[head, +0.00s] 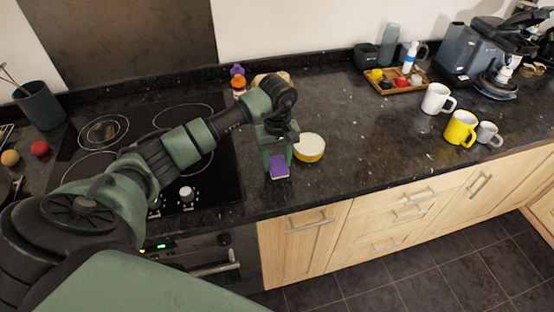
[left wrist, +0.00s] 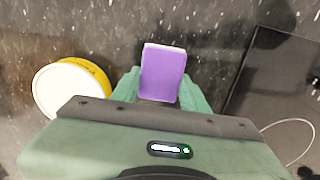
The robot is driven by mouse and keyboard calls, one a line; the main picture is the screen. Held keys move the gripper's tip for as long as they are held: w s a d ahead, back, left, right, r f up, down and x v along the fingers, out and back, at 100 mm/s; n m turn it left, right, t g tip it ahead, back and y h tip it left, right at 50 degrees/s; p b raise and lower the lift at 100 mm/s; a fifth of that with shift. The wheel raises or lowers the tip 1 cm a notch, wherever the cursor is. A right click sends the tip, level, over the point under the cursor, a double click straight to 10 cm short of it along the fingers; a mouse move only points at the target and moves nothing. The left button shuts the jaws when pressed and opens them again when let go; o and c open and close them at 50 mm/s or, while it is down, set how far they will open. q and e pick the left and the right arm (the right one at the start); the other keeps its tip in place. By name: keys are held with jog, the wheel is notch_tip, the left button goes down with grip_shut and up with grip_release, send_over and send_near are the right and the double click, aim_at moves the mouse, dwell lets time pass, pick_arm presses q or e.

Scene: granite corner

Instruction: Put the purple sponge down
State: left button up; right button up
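The purple sponge (head: 278,166) has a pale edge and is between the fingers of my left gripper (head: 278,160), over the dark granite counter (head: 330,180) near its front edge. In the left wrist view the sponge (left wrist: 163,74) sticks out beyond the green fingers (left wrist: 160,92), which close on it from both sides. Whether its underside touches the counter cannot be told. My right gripper is not in view.
A yellow-sided tub with a white top (head: 309,148) stands just right of the gripper. The black cooktop (head: 150,150) lies to the left. A white mug (head: 437,98), yellow mug (head: 460,128) and grey mug (head: 488,134) stand at right. Counter between tub and mugs is clear.

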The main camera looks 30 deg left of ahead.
aim_at(277, 161)
pick_arm(q)
jog(key=o, duration=0.4)
jog(key=shift+r, duration=0.1)
jog(key=shift+r, duration=0.2)
notch_tip(277, 161, up, 12)
jog(key=b, duration=0.3)
jog(key=shift+f, duration=0.1)
